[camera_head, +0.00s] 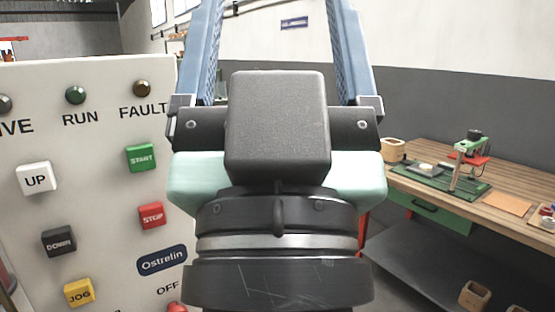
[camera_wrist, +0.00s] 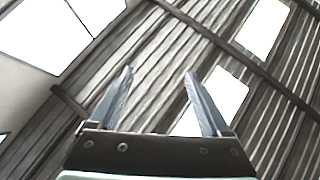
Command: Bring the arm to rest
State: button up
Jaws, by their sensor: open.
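My gripper (camera_head: 278,30) fills the middle of the head view and points upward, with its two blue fingers spread wide apart. The fingertips run out of the top of the head view. In the wrist view my gripper (camera_wrist: 159,75) is open, with nothing between the fingers. Behind them the wrist view shows only the ribbed ceiling (camera_wrist: 170,50) and bright skylights. My gripper appears to hold nothing and to touch nothing.
A control panel (camera_head: 100,210) with UP, DOWN, JOG, START and STOP buttons stands close on the left. A wooden workbench (camera_head: 440,155) on the right bears a green mat (camera_head: 425,178), a small device (camera_head: 468,150) and bins. A grey and white wall stands behind.

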notch_tip(320, 180, up, 16)
jog(key=p, duration=1.5)
jog(key=shift+s+p, duration=0.15)
jog(key=shift+p, duration=0.15)
jog(key=shift+c, duration=0.4)
